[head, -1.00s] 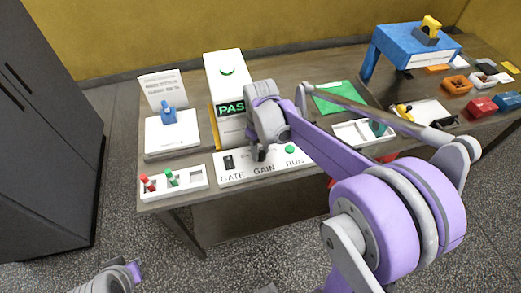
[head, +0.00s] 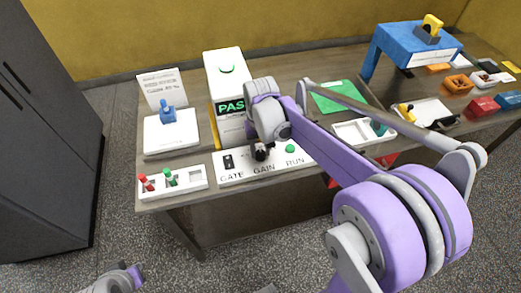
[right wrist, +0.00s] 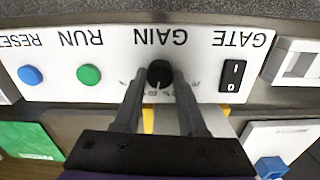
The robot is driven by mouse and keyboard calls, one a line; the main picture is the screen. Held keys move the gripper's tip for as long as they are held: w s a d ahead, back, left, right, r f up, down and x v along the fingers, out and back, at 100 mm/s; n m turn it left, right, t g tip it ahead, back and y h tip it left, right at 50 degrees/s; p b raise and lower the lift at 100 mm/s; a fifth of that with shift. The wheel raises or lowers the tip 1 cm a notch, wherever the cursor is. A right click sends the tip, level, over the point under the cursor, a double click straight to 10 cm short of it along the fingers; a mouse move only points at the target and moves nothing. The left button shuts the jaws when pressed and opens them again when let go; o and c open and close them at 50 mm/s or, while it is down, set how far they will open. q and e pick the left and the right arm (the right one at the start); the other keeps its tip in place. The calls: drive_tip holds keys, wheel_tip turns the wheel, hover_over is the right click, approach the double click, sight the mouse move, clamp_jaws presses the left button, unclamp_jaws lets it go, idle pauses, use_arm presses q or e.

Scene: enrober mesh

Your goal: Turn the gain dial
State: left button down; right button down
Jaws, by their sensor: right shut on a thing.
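The gain dial (right wrist: 159,72) is a black round knob with a pale pointer line, on the white control panel (right wrist: 200,45) above the word GAIN as the head view reads it. My right gripper (right wrist: 159,84) is shut on the dial, one finger on each side. In the head view the right gripper (head: 261,153) reaches down onto the panel and mostly hides the dial. The scale marks around the dial are partly covered by the fingers. Only a piece of my left arm shows at the bottom left of the head view; its fingers are not visible.
Beside the dial are the black GATE switch (right wrist: 232,75), green RUN button (right wrist: 89,74) and blue RESET button (right wrist: 30,75). A white PASS display box (head: 226,75) stands behind the panel. A white tray (head: 195,178) with red and green pegs lies left.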

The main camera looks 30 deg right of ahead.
sight(260, 153)
drive_tip(key=shift+m, duration=0.6)
drive_tip(key=shift+c, duration=2.3)
unclamp_jaws()
wheel_tip(260, 153, up, 11)
drive_tip(key=shift+p, duration=0.3)
drive_tip(key=shift+f, duration=0.15)
